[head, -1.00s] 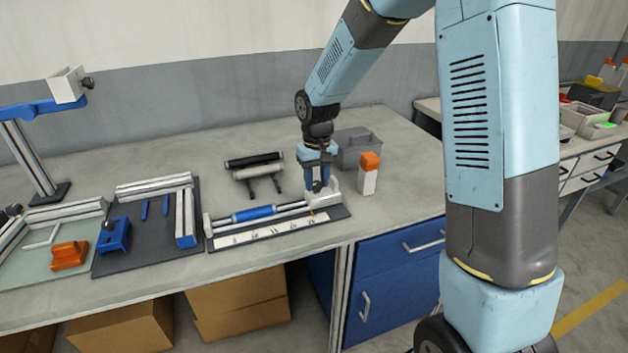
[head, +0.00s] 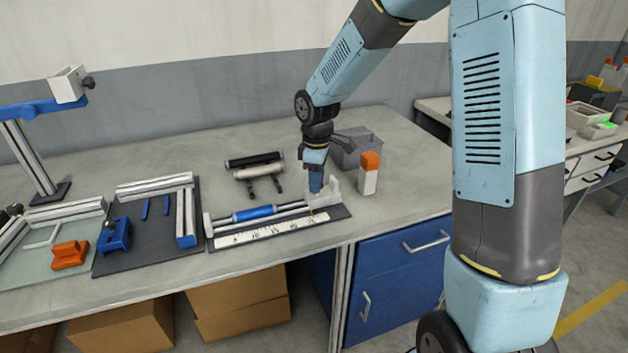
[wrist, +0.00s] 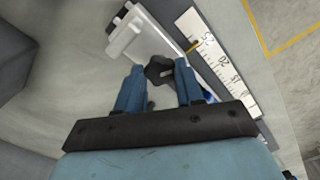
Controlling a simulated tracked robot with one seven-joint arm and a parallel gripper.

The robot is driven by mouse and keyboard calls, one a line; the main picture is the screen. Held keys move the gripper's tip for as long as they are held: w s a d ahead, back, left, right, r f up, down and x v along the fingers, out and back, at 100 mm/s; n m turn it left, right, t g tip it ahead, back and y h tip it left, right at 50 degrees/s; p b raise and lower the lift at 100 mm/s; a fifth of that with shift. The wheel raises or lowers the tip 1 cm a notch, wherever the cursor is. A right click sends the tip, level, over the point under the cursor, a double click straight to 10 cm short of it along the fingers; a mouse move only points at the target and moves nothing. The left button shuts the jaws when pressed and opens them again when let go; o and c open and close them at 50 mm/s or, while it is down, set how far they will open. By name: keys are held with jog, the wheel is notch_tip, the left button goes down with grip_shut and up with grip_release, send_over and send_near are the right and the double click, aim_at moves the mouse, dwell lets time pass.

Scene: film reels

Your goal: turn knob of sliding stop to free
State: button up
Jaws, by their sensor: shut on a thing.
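The sliding stop (head: 330,195) is a pale block at the right end of a rail fixture with a white ruled scale (head: 272,229). It also shows in the wrist view (wrist: 128,38). Its dark knob (wrist: 158,70) lies between the blue fingertips of my gripper (wrist: 158,75) in the wrist view. My gripper (head: 316,190) points down over the stop and is shut on the knob. In the head view the fingers hide the knob. How far the knob is turned cannot be told.
An orange-capped white bottle (head: 369,172) stands just right of the stop, with a grey box (head: 352,148) behind it. A stand with dark and light rollers (head: 255,165) is at the back left. A blue-clamp fixture (head: 114,236) lies further left.

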jog(key=shift+s+f+n, duration=0.1)
jog(key=shift+s+n, duration=0.05)
jog(key=shift+n, duration=2.05)
jog(key=o, duration=1)
jog(key=shift+o, duration=0.2)
jog(key=shift+r, duration=0.2)
